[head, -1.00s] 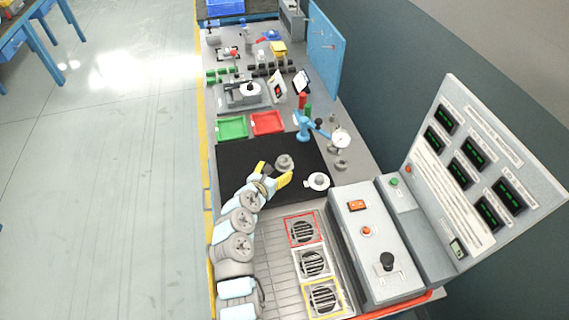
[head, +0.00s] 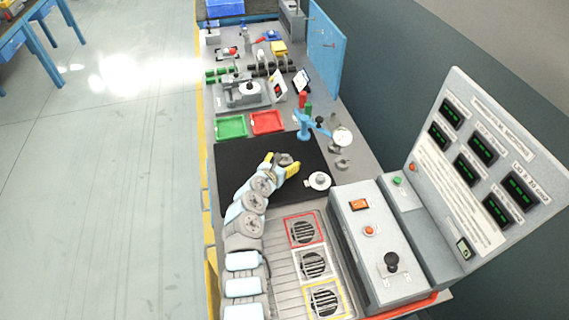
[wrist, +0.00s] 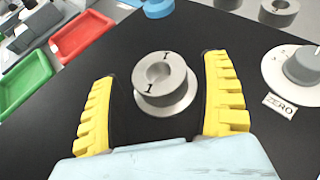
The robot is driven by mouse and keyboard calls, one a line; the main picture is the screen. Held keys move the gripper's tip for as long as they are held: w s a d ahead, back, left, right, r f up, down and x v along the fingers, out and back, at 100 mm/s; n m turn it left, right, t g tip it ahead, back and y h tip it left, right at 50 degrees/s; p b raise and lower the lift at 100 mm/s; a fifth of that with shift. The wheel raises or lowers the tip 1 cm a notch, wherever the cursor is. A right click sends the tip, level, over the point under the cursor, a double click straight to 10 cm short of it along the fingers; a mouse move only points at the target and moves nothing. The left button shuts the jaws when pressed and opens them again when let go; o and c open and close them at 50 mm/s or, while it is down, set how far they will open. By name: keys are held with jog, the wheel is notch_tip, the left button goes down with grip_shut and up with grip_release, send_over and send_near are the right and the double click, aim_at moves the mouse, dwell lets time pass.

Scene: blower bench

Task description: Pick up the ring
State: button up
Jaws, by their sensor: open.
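The ring (wrist: 163,80) is a grey metal ring with a central hole and the mark "1" on its top. It lies on the black mat (wrist: 265,135) in the wrist view, between and slightly beyond the yellow fingers of my gripper (wrist: 158,95). The fingers are apart, with a visible gap on each side of the ring. In the head view my gripper (head: 282,166) is over the mat, and the ring (head: 283,158) is partly hidden by it.
A round knob device marked ZERO (wrist: 303,68) stands right of the ring. Green (head: 232,126) and red (head: 267,122) trays lie behind the mat. A blue stand with a dial gauge (head: 341,136) is at the back right. Vented plates (head: 315,264) are in front.

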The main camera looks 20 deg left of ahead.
jog(key=shift+w, duration=0.3)
jog(key=c, duration=1.3)
jog(key=shift+c, duration=0.2)
